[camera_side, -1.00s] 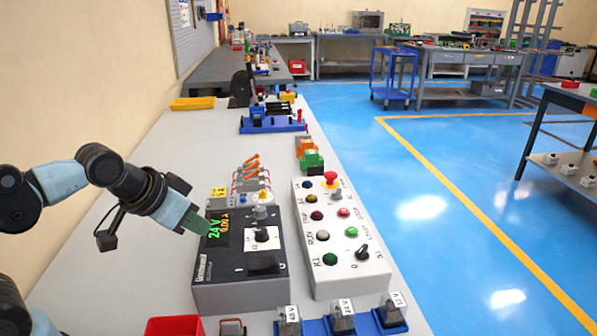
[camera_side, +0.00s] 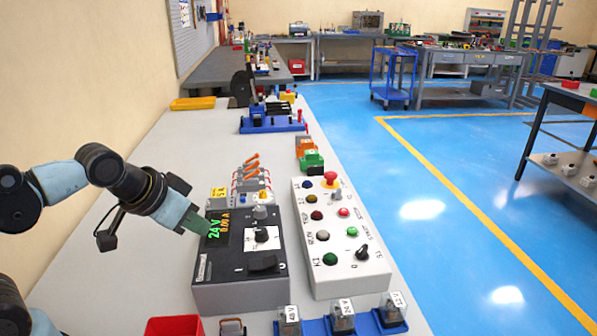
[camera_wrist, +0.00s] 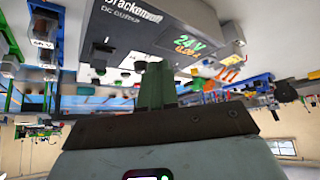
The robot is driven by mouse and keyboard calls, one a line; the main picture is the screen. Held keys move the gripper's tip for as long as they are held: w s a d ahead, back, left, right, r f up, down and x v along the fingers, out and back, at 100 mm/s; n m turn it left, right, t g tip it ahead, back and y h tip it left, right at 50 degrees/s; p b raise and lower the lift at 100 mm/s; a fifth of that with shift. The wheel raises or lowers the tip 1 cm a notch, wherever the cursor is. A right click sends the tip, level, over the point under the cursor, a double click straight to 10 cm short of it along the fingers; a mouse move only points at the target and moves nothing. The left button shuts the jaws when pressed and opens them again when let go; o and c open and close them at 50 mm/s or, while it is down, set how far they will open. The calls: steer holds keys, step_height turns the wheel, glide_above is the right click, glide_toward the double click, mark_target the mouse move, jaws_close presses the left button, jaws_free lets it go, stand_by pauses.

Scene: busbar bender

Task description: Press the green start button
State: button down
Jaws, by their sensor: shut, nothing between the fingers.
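The green start button (camera_side: 352,232) is a small round green cap on the right side of the white control box (camera_side: 341,277), below a red button (camera_side: 344,212). A larger green dome (camera_side: 329,259) sits lower left on the same box, by the K1 label. My gripper (camera_side: 207,230) is shut and empty. Its green-grey fingers are at the left edge of the dark power supply (camera_side: 245,290), by its 24 V display, well left of the button. In the wrist view the shut fingers (camera_wrist: 157,86) point at the power supply (camera_wrist: 150,30). I cannot make out the start button there.
A red mushroom button (camera_side: 331,180) and a black selector knob (camera_side: 362,253) stand up from the control box. The power supply, with its knobs and black switch (camera_side: 262,262), lies between my gripper and the box. Relays on blue bases (camera_side: 341,323) line the front.

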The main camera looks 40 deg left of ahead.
steer(key=w+d+r+n+h, duration=0.1)
steer(key=w+d+r, duration=0.2)
steer(key=w, duration=0.3)
steer(key=w+d+r+h, duration=0.1)
steer(key=w+d+r, duration=0.15)
steer(key=w, duration=0.35)
steer(key=n+h, duration=0.1)
steer(key=h, duration=0.2)
glide_above(348, 230)
steer(key=shift+f, duration=1.2)
steer(key=shift+t, duration=0.3)
steer(key=shift+f, duration=4.45)
steer(key=shift+f, duration=0.15)
steer(key=shift+f, duration=0.25)
